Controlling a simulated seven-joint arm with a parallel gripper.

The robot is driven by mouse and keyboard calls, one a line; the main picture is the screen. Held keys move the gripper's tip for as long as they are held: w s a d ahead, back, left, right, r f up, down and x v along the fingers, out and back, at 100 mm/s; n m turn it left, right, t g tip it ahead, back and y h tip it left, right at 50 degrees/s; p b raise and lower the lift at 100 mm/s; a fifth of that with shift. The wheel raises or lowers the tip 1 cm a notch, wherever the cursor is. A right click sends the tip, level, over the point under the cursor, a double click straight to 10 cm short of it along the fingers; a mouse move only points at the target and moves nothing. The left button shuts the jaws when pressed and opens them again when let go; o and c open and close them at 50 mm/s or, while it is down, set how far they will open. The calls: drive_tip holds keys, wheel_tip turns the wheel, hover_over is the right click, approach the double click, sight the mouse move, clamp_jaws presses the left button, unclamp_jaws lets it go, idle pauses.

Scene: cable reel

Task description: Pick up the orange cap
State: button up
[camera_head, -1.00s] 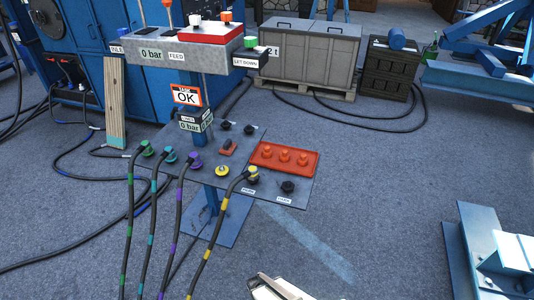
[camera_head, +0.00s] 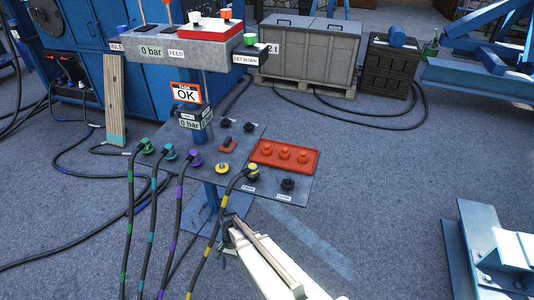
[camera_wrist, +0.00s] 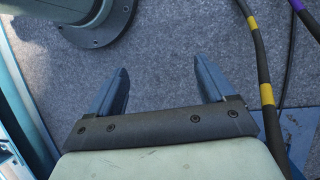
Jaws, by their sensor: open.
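Several orange caps stand in a row on a red-orange tray (camera_head: 262,161) on the right part of the valve panel in the head view. The middle orange cap (camera_head: 285,154) sits between a left one (camera_head: 267,149) and a right one (camera_head: 303,157). A smaller orange-red piece (camera_head: 228,145) lies on the panel to the left of the tray. My gripper (camera_wrist: 165,82) is open and empty over the floor in the wrist view. In the head view my arm reaches in from the bottom, in front of and below the panel, apart from the caps. The wrist view shows no cap.
Several banded cables plug into the panel's near edge; the yellow-banded cable (camera_head: 211,244) runs close to my arm and shows at the right in the wrist view (camera_wrist: 265,95). A grey control box (camera_head: 165,52) overhangs the panel's back. Blue steelwork (camera_head: 485,232) stands at right.

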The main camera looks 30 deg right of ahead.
drive_tip(key=w+a+r+m+t+y, duration=0.1)
drive_tip(key=w+r+m, duration=0.2)
drive_tip(key=w+r, duration=0.45)
drive_tip(key=w+a+r+m+t+y, duration=0.1)
drive_tip(key=w+a+r+m, duration=0.2)
drive_tip(key=w, duration=0.8)
drive_tip(key=w+d+r+m, duration=0.1)
drive_tip(key=w+d+r, duration=0.3)
drive_tip(key=w, duration=0.1)
drive_tip(key=w+d+r+m+t, duration=0.1)
drive_tip(key=w+d+r, duration=0.3)
drive_tip(key=d, duration=0.1)
drive_tip(key=w+d+r+m, duration=0.2)
drive_tip(key=w+d+r, duration=0.2)
drive_tip(key=w, duration=0.1)
drive_tip(key=shift+w+d+r+t, duration=0.1)
drive_tip(key=shift+w+d+t, duration=0.15)
drive_tip(key=shift+w+t, duration=0.15)
drive_tip(key=w+d+r+m, duration=0.1)
drive_tip(key=w+d+r, duration=0.15)
drive_tip(key=d, duration=0.65)
drive_tip(key=m+t+h, duration=0.1)
drive_tip(key=m+t, duration=0.1)
approach(268, 144)
drive_tip(key=x, duration=1.1)
drive_tip(key=shift+s+a+f, duration=0.1)
drive_tip(key=shift+a+f, duration=0.05)
drive_tip(key=shift+f, duration=0.05)
drive_tip(key=shift+c, duration=0.3)
drive_tip(key=c, duration=1.2)
